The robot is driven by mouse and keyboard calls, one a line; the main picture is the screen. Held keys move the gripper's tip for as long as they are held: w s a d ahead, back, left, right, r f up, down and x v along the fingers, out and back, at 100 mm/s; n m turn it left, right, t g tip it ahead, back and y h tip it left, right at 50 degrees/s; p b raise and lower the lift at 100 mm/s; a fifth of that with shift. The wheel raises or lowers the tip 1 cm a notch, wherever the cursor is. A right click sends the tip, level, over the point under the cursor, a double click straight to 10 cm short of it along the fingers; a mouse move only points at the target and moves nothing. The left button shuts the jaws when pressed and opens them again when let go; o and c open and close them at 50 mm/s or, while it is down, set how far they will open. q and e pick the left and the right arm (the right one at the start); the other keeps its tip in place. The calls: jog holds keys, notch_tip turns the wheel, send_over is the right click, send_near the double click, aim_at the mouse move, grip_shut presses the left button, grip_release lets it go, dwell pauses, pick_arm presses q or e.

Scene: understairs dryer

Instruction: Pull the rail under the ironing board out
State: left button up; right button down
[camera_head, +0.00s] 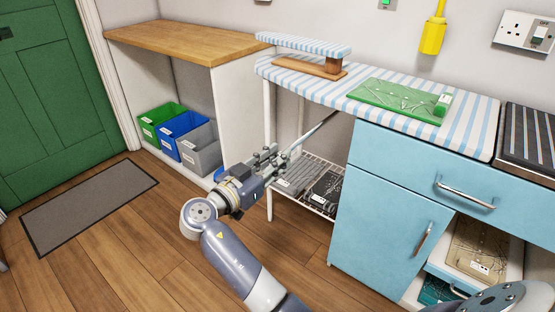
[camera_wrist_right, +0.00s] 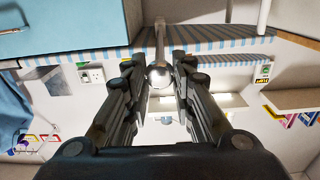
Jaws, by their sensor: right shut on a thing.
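The rail (camera_head: 322,130) is a thin metal rod. It slants out from under the striped ironing board (camera_head: 474,126) toward my right gripper (camera_head: 287,158). In the right wrist view the rail (camera_wrist_right: 160,40) runs away between the fingers, with a round knob (camera_wrist_right: 160,77) at its near end. My right gripper (camera_wrist_right: 160,85) is shut on the rail at this knob end, below the board's edge. My left gripper is not in view.
The blue cabinet (camera_head: 388,222) stands right of the arm. A low wire rack (camera_head: 312,200) with dark and grey items is below the board, beside white legs (camera_head: 269,140). Green, blue and grey bins (camera_head: 199,146) sit under the wooden counter (camera_head: 185,42). Open floor lies at left.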

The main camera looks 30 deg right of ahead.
jog(key=shift+a+f, duration=0.15)
jog(key=shift+a, duration=0.05)
jog(key=c, duration=1.5)
grip_release()
jog(key=shift+s, duration=0.1)
jog(key=shift+o, duration=0.8)
jog(key=shift+a, duration=0.15)
notch_tip(320, 180, up, 10)
